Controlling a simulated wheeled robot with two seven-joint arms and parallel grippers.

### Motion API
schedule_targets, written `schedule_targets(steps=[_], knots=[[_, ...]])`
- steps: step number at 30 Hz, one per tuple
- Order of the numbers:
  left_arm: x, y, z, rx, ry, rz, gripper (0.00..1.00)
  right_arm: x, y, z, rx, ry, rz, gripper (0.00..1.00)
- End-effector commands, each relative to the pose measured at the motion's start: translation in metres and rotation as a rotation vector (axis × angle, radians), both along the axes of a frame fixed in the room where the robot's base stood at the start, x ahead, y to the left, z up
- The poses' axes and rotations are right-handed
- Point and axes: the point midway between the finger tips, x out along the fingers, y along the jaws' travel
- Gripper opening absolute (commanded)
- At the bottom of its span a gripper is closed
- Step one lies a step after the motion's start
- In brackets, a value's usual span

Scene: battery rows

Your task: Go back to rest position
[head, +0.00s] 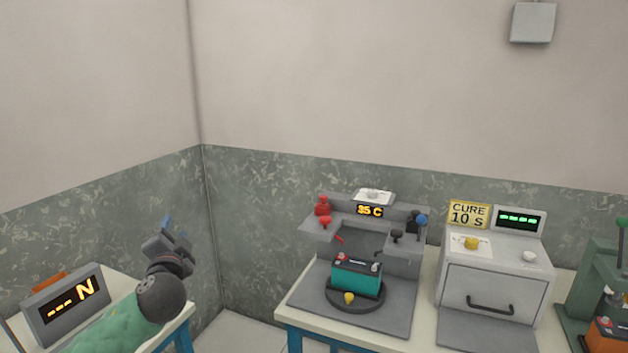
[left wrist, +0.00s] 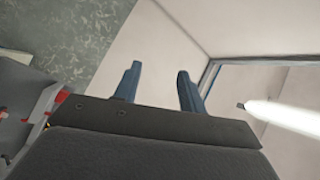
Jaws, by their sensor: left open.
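My right gripper is in neither view. A teal battery (head: 356,277) with a dark top stands upright on a round dark turntable (head: 356,301) at the middle station, well to the right of my left gripper.
A display reading "--- N" (head: 65,306) stands on the left table. The grey station (head: 318,228) shows "35 C". A closed curing oven (head: 494,283) with a "CURE 10 S" sign (head: 467,214) stands right of it. A green press (head: 600,283) and orange battery (head: 607,338) are at far right.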

Motion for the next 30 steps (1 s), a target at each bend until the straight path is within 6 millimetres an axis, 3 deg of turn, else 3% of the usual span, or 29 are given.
schedule_targets(steps=[1, 3, 12, 18, 30], knots=[[-0.007, -0.002, -0.033, -0.082, 0.093, 0.03, 0.41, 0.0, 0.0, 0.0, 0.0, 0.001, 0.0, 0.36], [-0.019, -0.004, -0.073, -0.175, 0.217, 0.07, 0.41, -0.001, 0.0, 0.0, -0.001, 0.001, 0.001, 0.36], [-0.092, -0.04, -0.217, -0.476, 0.655, 0.139, 0.41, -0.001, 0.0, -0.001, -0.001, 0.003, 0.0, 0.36], [-0.145, -0.073, -0.285, -0.632, 0.846, 0.127, 0.41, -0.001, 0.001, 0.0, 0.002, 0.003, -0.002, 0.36], [-0.254, -0.118, -0.386, -0.88, 1.075, 0.174, 0.41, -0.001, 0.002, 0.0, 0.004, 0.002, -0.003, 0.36]])
